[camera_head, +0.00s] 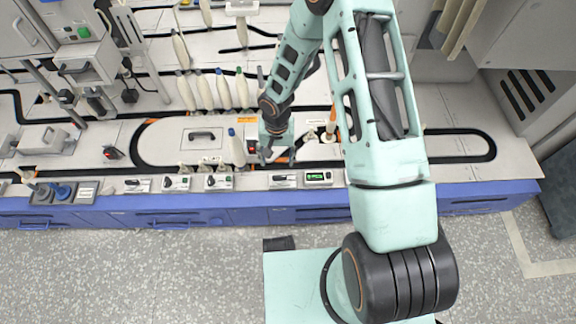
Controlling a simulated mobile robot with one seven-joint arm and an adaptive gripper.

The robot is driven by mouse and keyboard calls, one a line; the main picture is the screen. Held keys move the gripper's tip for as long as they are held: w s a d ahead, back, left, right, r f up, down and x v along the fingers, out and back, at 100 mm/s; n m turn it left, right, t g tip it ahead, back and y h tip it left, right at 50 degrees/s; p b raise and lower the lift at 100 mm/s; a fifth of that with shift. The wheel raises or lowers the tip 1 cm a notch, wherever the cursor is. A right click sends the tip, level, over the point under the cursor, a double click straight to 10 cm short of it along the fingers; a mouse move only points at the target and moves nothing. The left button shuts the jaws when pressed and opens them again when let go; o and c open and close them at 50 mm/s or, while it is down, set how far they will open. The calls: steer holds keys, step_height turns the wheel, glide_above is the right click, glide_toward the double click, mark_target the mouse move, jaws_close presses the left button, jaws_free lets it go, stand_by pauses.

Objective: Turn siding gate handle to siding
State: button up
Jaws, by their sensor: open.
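My gripper (277,157) is open and points down over the front part of the bench, just behind the control strip. A switch panel with a dark lever (284,180) lies directly in front of it, nearer the bench edge. Further left on the strip sit more small lever panels, one at the middle left (218,183), one beside it (177,183) and one further left (137,185). The labels are too small to read, so I cannot tell which is the siding gate handle. I see no contact between my gripper and any handle.
A green-lit display (319,177) sits right of the nearest panel. A blue-topped bobbin (236,148) stands close left of my gripper. More bobbins (203,90) stand in a row behind. A black track loop (465,132) runs across the bench. The right end of the bench is mostly clear.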

mark_target(280, 176)
steer(key=shift+n, duration=0.3)
steer(key=f+b, duration=0.1)
steer(key=f, duration=0.2)
steer(key=f+b, duration=0.1)
steer(key=f, duration=0.3)
steer(key=f+b, duration=0.1)
steer(key=f, duration=0.3)
steer(key=shift+d, duration=0.3)
steer(key=c, duration=1.2)
steer(key=shift+o, duration=0.2)
